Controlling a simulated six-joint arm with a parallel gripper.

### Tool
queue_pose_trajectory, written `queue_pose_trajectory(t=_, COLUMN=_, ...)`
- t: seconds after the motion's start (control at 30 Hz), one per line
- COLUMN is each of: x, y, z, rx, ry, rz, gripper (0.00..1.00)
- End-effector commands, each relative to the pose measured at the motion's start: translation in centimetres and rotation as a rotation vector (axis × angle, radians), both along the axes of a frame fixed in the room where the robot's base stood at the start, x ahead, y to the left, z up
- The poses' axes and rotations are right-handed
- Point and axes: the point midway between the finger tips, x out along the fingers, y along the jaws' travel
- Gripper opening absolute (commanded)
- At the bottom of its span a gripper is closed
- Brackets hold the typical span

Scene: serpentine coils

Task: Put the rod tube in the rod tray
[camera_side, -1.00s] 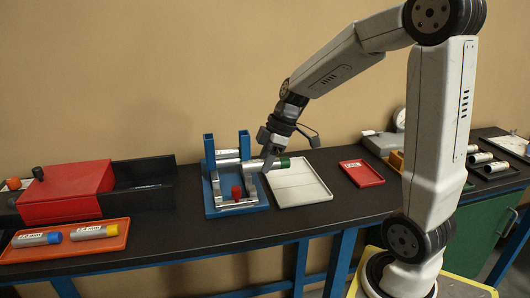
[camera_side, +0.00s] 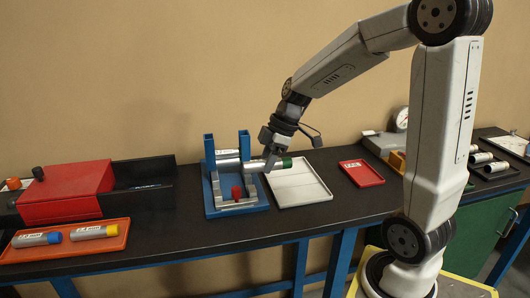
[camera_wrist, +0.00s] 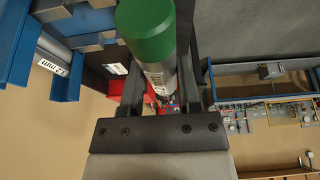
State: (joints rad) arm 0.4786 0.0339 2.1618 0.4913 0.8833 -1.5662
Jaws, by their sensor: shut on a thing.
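A silver tube (camera_side: 255,166) with a green cap and a white label is held by my gripper (camera_side: 272,157), roughly level above the table between the blue stand and the white tray. In the wrist view its green cap (camera_wrist: 147,30) is close to the camera, with the tube between the two fingers of my gripper (camera_wrist: 162,88). Two more tubes, one blue-capped (camera_side: 37,239) and one yellow-capped (camera_side: 94,232), lie in an orange tray (camera_side: 70,249) at the left. I cannot tell from a readable label which tray is the rod tray.
The blue stand (camera_side: 211,183) has two posts, a grey tube (camera_side: 228,157) and a red knob (camera_side: 237,192). The white tray (camera_side: 300,187) is empty. A small red tray (camera_side: 361,173), a red box (camera_side: 66,191) and a gauge (camera_side: 401,119) stand around. The bench front is mostly clear.

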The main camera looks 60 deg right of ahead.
Motion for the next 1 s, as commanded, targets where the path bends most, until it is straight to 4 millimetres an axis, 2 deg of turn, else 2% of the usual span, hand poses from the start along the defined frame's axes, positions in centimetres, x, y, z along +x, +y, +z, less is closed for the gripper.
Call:
queue_pose_trajectory(t=0.17, x=0.1, y=-0.7, z=-0.2, rx=-0.001, ry=0.000, rz=-0.001, gripper=0.00)
queue_pose_trajectory(t=0.27, x=0.1, y=-1.9, z=-0.6, rx=-0.002, ry=0.003, rz=-0.004, gripper=0.00)
queue_pose_trajectory(t=0.37, x=0.0, y=-3.6, z=-1.2, rx=-0.003, ry=0.006, rz=-0.005, gripper=0.00)
queue_pose_trajectory(t=0.73, x=-1.5, y=-11.9, z=-4.3, rx=-0.003, ry=0.006, rz=-0.006, gripper=0.00)
queue_pose_trajectory(t=0.9, x=-2.4, y=-14.3, z=-5.4, rx=-0.001, ry=0.003, rz=-0.001, gripper=0.00)
queue_pose_trajectory(t=1.0, x=-2.7, y=-14.9, z=-5.7, rx=-0.001, ry=0.002, rz=0.000, gripper=0.00)
